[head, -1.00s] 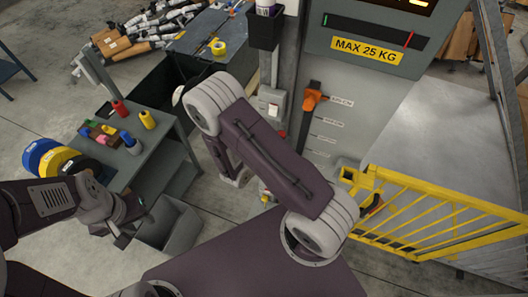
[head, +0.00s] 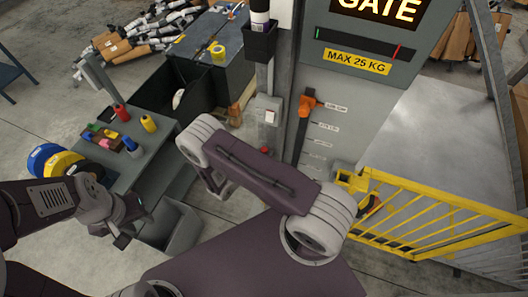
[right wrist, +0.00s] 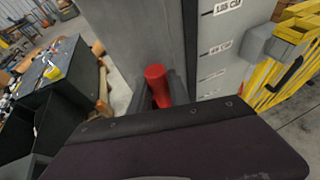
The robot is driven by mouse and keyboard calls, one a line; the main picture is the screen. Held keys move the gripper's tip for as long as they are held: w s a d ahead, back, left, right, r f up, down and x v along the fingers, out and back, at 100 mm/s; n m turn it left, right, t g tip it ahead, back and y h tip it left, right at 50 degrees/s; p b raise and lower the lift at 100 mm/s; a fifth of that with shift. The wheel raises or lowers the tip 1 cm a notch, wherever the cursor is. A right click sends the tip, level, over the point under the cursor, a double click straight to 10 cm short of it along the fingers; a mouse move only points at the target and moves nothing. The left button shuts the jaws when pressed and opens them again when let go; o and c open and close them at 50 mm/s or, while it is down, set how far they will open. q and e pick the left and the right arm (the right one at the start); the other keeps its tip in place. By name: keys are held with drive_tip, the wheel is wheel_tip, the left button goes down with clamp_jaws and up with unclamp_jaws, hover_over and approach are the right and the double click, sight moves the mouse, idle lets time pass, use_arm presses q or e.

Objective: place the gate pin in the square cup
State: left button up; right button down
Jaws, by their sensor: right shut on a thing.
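A red cylindrical piece, which I take for the gate pin (right wrist: 157,86), stands between the dark fingers of my right gripper (right wrist: 158,98) in the right wrist view. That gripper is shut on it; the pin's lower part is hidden. In the head view the right gripper is hidden behind my own arm, and a bit of red (head: 265,150) shows past the arm's edge. A dark square cup (head: 261,42) is fixed on the grey post, above and away from the red piece; a black-and-white cylinder stands in it. My left gripper (head: 134,228) is open and empty beside the side table.
A yellow gate (head: 430,215) with a square bracket stands at the right. A grey cabinet carries an orange lever (head: 307,103) and a lit panel. A switch box (head: 268,108) sits on the post. A table (head: 150,160) with coloured pieces and a grey bin (head: 185,232) are at left.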

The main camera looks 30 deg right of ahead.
drive_tip(key=shift+f, duration=0.15)
drive_tip(key=c, duration=1.2)
unclamp_jaws()
drive_tip(key=shift+a, duration=0.1)
drive_tip(key=shift+c, duration=0.2)
